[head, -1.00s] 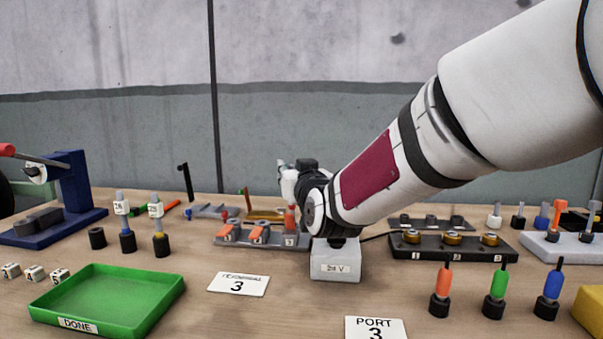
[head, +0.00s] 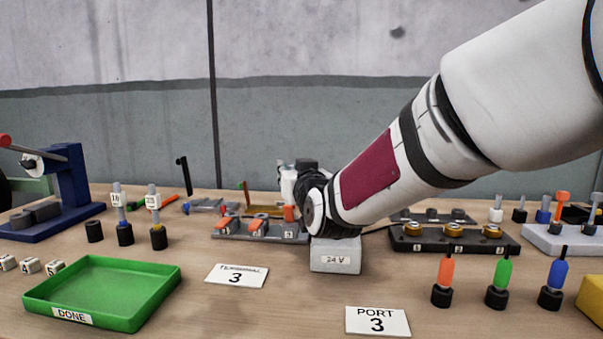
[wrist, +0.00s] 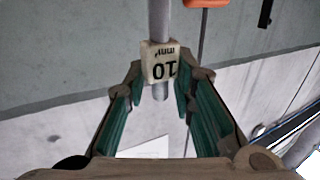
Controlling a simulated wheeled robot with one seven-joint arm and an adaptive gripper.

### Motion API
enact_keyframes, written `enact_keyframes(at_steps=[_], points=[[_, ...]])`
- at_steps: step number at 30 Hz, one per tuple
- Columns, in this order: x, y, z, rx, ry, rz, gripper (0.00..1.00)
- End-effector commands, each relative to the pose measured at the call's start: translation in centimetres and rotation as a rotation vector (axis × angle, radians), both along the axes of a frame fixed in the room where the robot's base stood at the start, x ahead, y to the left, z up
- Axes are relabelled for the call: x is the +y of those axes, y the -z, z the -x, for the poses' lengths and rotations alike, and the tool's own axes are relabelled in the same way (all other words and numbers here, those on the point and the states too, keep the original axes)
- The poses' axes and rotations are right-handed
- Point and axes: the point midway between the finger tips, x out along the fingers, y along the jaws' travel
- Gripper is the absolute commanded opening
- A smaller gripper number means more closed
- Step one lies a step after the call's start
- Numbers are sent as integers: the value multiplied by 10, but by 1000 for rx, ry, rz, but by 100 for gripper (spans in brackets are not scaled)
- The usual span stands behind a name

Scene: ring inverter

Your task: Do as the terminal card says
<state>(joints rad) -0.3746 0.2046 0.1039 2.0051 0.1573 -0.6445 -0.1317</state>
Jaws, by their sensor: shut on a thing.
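In the wrist view my gripper (wrist: 162,80) is shut on a grey rod-like piece with a white label block (wrist: 160,64), which reads upside down, apparently 10 mm. In the head view my arm hides most of the gripper, behind the 24 V box (head: 336,258). The grey terminal block (head: 262,236) has orange levers; the one at position 3 (head: 289,213) stands up, the other two lie lower. Two similar labelled pieces (head: 117,198) (head: 152,198) stand in black holders; a third holder (head: 94,231) is empty.
A green DONE tray (head: 105,290) is empty at front left. A dark port block (head: 455,241) with brass sockets lies right of my arm. Orange, green and blue plugs (head: 503,272) stand at front right. A blue press (head: 72,180) stands at left.

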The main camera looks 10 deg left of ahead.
Motion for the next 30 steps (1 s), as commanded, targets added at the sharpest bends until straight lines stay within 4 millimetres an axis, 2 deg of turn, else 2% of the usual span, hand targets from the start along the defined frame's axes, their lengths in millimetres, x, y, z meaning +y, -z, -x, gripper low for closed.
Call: enact_keyframes(at_steps=[18,19,22,30], points=[[0,13,0,0,0,0,0],[0,13,0,0,0,0,26],[0,13,0,2,0,1,47],[0,15,0,6,0,2,47]])
